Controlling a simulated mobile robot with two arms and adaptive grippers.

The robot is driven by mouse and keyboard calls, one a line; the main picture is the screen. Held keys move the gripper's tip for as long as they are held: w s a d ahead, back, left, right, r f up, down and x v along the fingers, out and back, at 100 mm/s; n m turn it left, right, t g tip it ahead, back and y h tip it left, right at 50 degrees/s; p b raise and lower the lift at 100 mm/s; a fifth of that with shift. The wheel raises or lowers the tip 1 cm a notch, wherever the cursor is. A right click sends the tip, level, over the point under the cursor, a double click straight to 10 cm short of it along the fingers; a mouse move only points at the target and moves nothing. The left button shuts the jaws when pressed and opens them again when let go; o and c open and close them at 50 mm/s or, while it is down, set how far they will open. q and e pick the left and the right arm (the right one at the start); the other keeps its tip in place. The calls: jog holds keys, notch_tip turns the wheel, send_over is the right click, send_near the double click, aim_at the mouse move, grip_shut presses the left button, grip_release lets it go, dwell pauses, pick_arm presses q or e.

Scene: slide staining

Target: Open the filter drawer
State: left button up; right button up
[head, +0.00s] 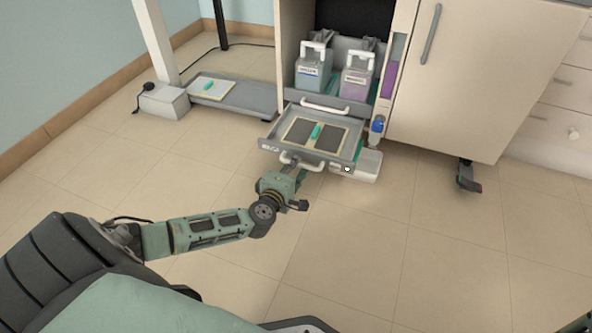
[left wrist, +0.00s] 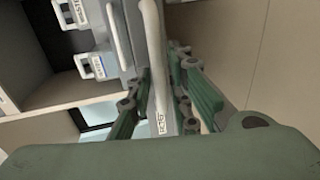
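The filter drawer (head: 356,146) is pulled out from the lower cabinet. It is a grey tray with dark pads and a teal piece inside, and a white handle (head: 288,159) on its front. My left gripper (head: 300,172) is right at this handle. In the left wrist view, the fingers of my left gripper (left wrist: 163,85) stand apart on either side of the pale handle and labelled front (left wrist: 162,126). The fingers look spread, with no clear pinch on the handle. My right gripper is not in view; only a bit of arm shows at the lower right corner.
A second white handle (head: 325,106) is on the bay above the drawer. A low grey platform (head: 253,98) lies left. The floor (head: 370,250) in front is clear.

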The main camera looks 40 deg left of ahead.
pick_arm(q)
jog(key=shift+w+a+f, duration=0.1)
jog(key=shift+w+a, duration=0.05)
jog(key=shift+w, duration=0.5)
jog(key=shift+c, duration=0.6)
grip_shut()
